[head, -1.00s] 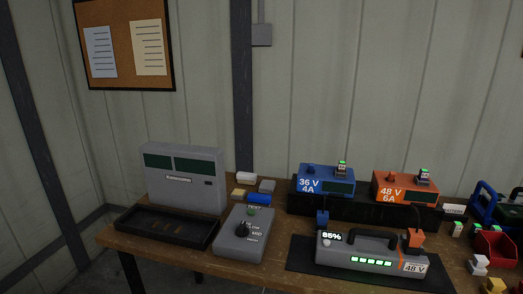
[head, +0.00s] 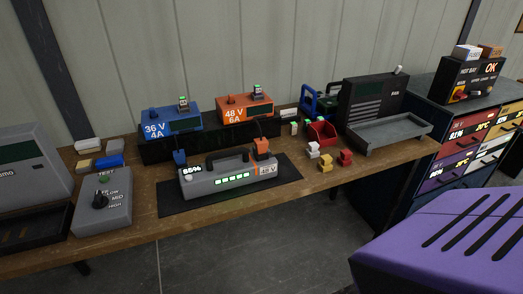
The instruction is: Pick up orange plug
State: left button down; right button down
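An orange plug (head: 261,145) sits at the right end of the top of a grey battery pack (head: 222,182) marked 48 V, beside its black handle. The pack shows 85% and several lit green bars, and it lies on a black mat (head: 172,203) on the workbench. Behind it stands an orange charger (head: 246,109) marked 48 V 6A. A blue plug (head: 179,156) stands at the left, in front of a blue charger (head: 172,122) marked 36 V 4A. Neither of my grippers shows in the head view.
A grey dial tester (head: 101,203) is at the left of the wooden bench (head: 330,197). Right of the mat are small white, yellow and red blocks, a red bin (head: 322,134) and a grey tray (head: 392,136). A large purple slotted body (head: 440,240) fills the lower right.

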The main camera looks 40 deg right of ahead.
aim_at(260, 154)
jog(key=l+z, duration=0.15)
jog(key=l, duration=0.4)
jog(key=l+z, duration=0.15)
jog(key=l, duration=0.35)
jog(key=i+l+z, duration=0.15)
jog(key=l, duration=0.35)
jog(key=j+z, duration=0.2)
jog(key=z, duration=0.15)
jog(key=j+z, duration=0.2)
jog(key=z, duration=0.15)
jog(key=j+z, duration=0.2)
jog(key=z, duration=0.2)
